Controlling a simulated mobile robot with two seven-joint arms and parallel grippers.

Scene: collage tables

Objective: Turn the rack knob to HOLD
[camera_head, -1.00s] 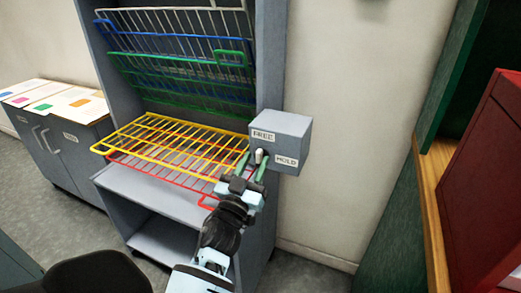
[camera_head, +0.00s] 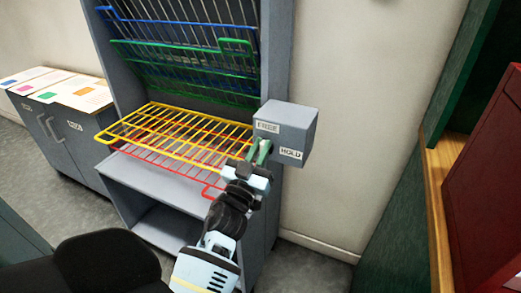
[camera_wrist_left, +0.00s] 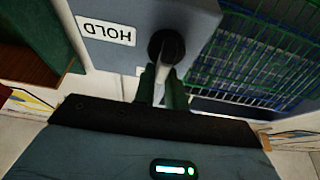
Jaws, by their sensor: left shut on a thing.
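The grey knob box (camera_head: 295,130) is fixed to the right side of the rack (camera_head: 277,60). Its front has a FREE label (camera_head: 268,127) at upper left and a HOLD label (camera_head: 291,153) at lower right. My left gripper (camera_head: 262,152) is at the box front, its green fingers shut on the knob and mostly hiding it in the head view. In the left wrist view the knob (camera_wrist_left: 168,45) shows as a grey lever on a dark round hub, between the fingertips (camera_wrist_left: 163,82). The HOLD label (camera_wrist_left: 106,31) appears upside down beside it. The knob's exact pointing direction is unclear.
Yellow (camera_head: 175,135) and red (camera_head: 212,190) wire shelves stick out low, left of my gripper. Blue and green shelves (camera_head: 185,58) are tilted up above. A grey cabinet with cards (camera_head: 60,135) stands left; a green-and-wood unit (camera_head: 437,165) stands right.

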